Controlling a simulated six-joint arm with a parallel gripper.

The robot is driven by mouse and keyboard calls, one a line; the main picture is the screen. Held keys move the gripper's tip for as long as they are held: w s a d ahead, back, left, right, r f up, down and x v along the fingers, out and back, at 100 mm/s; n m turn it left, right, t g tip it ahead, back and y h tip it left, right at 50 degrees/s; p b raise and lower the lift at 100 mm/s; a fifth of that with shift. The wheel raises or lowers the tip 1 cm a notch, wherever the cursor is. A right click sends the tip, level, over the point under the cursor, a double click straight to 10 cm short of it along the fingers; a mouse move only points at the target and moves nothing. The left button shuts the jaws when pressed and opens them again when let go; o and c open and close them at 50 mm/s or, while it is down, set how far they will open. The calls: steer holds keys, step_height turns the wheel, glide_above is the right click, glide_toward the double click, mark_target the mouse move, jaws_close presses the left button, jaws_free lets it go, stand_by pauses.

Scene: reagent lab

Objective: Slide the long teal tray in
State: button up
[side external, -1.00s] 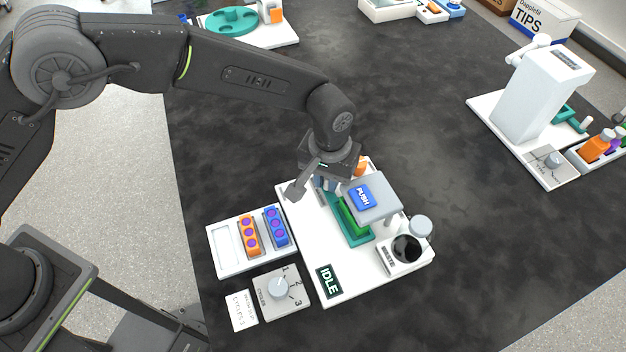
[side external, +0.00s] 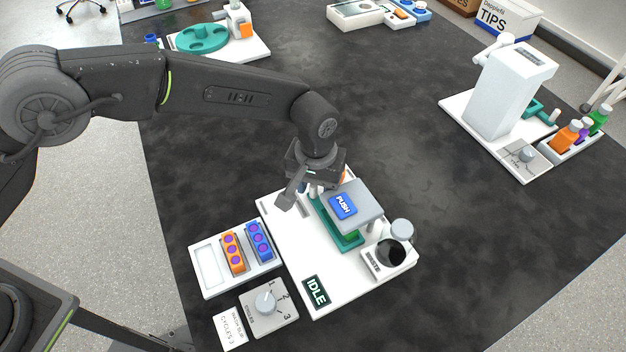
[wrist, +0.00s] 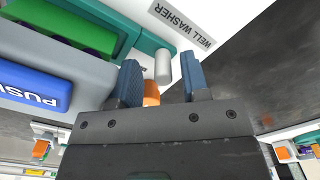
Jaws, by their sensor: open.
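The long teal tray (side external: 349,240) is on the white well washer base, running partly beneath the grey head with the blue PUSH button (side external: 343,205). In the wrist view the tray (wrist: 148,42) carries a green strip (wrist: 65,25) and has a grey upright post (wrist: 162,66) at its end. My gripper (side external: 318,188) is low at the far end of the washer. In the wrist view my gripper (wrist: 160,82) is open, with the post's lower end in view between its blue fingertips. An orange piece (wrist: 151,93) also shows between them. In the side view the head partly hides the fingertips.
A white rack (side external: 210,265) with orange and blue strips stands left of the washer. A cycle dial (side external: 266,302) and IDLE display (side external: 316,292) are in front. A waste cup (side external: 391,252) stands at the right. Dark table lies clear beyond the washer.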

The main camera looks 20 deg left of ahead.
steer(key=s+a, duration=0.4)
steer(key=shift+a, duration=0.1)
step_height(320, 180, up, 14)
steer(key=s+a+r+t, duration=0.1)
steer(key=s+a+r, duration=0.1)
steer(key=a, duration=0.5)
steer(key=s+a+r+m+t, duration=0.1)
steer(key=s+a+r, duration=0.2)
steer(key=a+r, duration=0.2)
steer(key=shift+s+a+r+h, duration=0.15)
steer(key=shift+s+a+h, duration=0.2)
steer(key=shift+a, duration=1.35)
steer(key=shift+w+d, duration=0.1)
steer(key=shift+w, duration=0.05)
